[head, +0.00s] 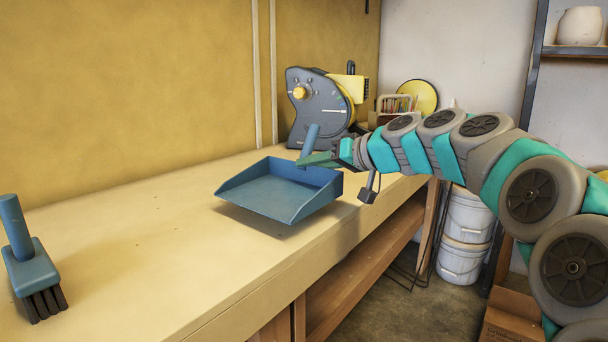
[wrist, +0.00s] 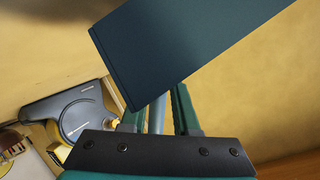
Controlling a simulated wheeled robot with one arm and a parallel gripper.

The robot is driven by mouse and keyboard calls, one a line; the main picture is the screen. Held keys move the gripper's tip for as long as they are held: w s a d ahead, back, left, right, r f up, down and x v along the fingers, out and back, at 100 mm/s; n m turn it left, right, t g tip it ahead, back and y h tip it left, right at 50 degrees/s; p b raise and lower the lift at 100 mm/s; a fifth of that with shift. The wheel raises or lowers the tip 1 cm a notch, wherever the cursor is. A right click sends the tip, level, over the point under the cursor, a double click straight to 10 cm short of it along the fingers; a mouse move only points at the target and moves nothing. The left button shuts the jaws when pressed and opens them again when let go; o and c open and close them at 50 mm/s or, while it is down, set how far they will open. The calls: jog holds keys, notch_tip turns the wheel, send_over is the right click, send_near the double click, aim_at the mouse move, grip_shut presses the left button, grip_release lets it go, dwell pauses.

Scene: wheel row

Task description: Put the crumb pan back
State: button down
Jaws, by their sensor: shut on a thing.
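The blue crumb pan (head: 272,192) is held level just above the workbench near its front edge, with a shadow below it. My gripper (head: 312,158) is shut on the pan's upright blue handle at the pan's back right. In the wrist view my gripper's two fingers (wrist: 158,112) stand on either side of the handle, and the dark blue pan (wrist: 185,42) fills the top. The pan's tray looks empty in the head view.
A blue brush (head: 32,265) with dark bristles stands at the bench's left end. A grey and yellow machine (head: 320,105) stands at the back of the workbench (head: 130,240). White buckets (head: 465,235) and a cardboard box (head: 512,312) are on the floor at right. The bench's middle is clear.

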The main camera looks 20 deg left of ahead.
aim_at(305, 175)
jog(key=shift+w+a+f, duration=0.15)
jog(key=shift+w+a, duration=1.2)
jog(key=shift+w, duration=0.3)
jog(key=shift+f, duration=1.75)
jog(key=c, duration=0.7)
grip_release()
jog(key=shift+o, duration=0.2)
jog(key=v, duration=1.2)
jog(key=shift+s+d+b, duration=0.1)
jog(key=shift+b, duration=0.2)
